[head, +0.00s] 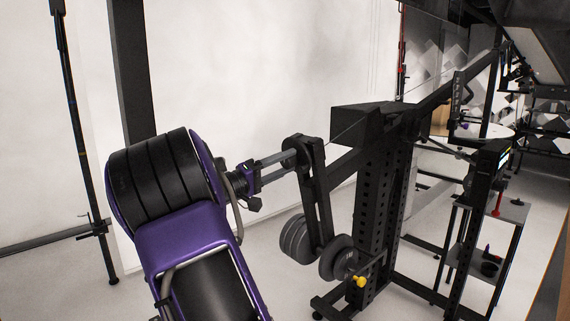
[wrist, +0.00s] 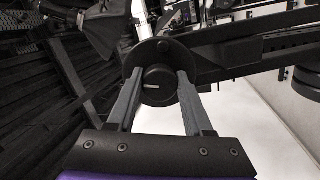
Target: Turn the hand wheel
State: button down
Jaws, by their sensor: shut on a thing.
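The hand wheel, a round black knob with a pale mark, shows in the wrist view (wrist: 157,86) in front of a larger dark disc (wrist: 160,53). My gripper (wrist: 160,78) has one grey finger on each side of the knob and is shut on it. In the head view my gripper (head: 285,158) reaches right to the dark round end (head: 295,148) at the top of a black hanging arm. The knob itself is mostly hidden there by the fingers and the disc.
Round grey weights (head: 296,238) hang low on the black arm (head: 316,195). A perforated black post (head: 375,215) with a yellow knob (head: 360,281) stands to the right. A long dark beam (head: 440,95) runs back right. A small shelf stand (head: 485,240) is farther right. White wall is behind.

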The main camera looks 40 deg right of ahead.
jog(key=m, duration=0.4)
jog(key=shift+w+m+t+y, duration=0.1)
jog(key=shift+m+t+y, duration=0.35)
jog(key=shift+m, duration=1.15)
jog(key=shift+t, duration=0.25)
jog(key=shift+c, duration=1.5)
grip_release()
jog(key=a+f, duration=0.2)
jog(key=a, duration=1.5)
jog(key=shift+a, duration=0.15)
jog(key=shift+f, duration=0.1)
